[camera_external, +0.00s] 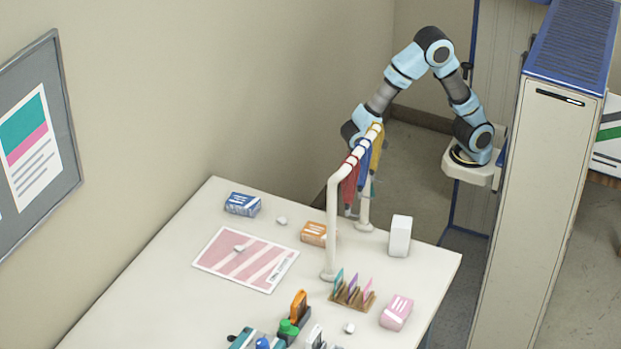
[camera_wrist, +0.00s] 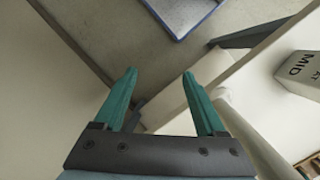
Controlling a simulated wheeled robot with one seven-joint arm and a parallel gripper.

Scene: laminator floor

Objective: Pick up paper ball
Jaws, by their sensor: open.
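Three small whitish lumps that look like paper balls lie on the white table in the external view. One paper ball (camera_external: 281,220) is between the blue box and the orange box. Another small lump (camera_external: 239,247) lies on the pink printed sheet (camera_external: 222,262). A third small lump (camera_external: 349,327) is near the front, left of the pink box. My gripper is open and empty in the wrist view (camera_wrist: 160,73), with two teal fingers spread apart. In the external view it is mostly hidden behind the hanging rack at the table's far side. No paper ball shows in the wrist view.
A white rack (camera_external: 333,230) with red, blue and yellow hanging pieces stands between my arm and the table's middle. A white block (camera_external: 400,236), orange box (camera_external: 318,234), blue box (camera_external: 242,204), card holder (camera_external: 352,297) and pink box (camera_external: 396,312) stand around.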

